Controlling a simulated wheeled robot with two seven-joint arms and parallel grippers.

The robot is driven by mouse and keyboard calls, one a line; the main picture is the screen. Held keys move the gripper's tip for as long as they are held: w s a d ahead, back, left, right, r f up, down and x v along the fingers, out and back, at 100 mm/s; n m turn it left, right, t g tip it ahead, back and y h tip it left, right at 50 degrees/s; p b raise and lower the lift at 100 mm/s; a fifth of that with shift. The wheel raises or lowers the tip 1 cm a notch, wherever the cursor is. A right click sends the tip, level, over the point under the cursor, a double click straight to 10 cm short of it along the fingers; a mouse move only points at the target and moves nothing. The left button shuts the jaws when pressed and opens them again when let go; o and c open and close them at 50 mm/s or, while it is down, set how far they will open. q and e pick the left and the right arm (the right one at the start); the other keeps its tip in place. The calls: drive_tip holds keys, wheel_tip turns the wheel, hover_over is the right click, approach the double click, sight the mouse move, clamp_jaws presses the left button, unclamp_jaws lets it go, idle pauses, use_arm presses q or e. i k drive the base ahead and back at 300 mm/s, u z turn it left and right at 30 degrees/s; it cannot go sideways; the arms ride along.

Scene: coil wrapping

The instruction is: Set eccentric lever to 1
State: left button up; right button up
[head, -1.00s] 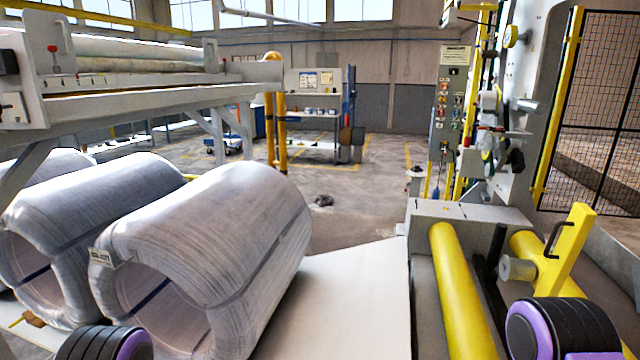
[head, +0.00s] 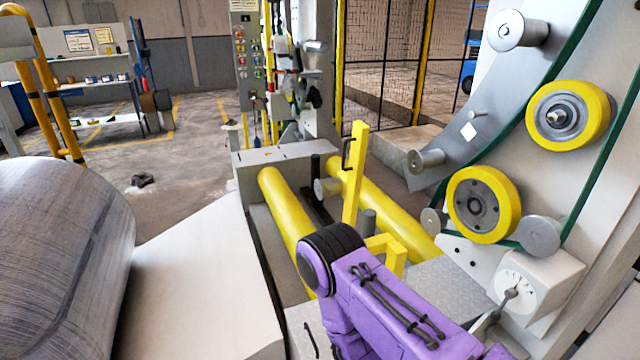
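A dial with a lever (head: 512,291) sits on the front of a white box (head: 556,275) at the lower right of the head view, which I take for the eccentric lever. Its round white face has small marks, too small to read. A grey rod with a dark round knob lies over the face; I cannot tell its setting. My purple arm rises at the bottom centre, left of the dial, with a gap to it. Neither of my grippers is in view.
Yellow wheels (head: 483,205) and green belts are on the grey machine plate above the dial. Two yellow rollers (head: 288,218) and a yellow upright post (head: 354,175) stand at the centre. A large wire coil (head: 60,260) lies at left beside a bare pale platform (head: 200,285).

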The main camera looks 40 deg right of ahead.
sight(511, 293)
drive_tip(key=z, duration=1.55)
drive_tip(key=k, duration=0.15)
drive_tip(key=z, duration=1.3)
drive_tip(key=i, duration=0.25)
drive_tip(key=u, duration=0.1)
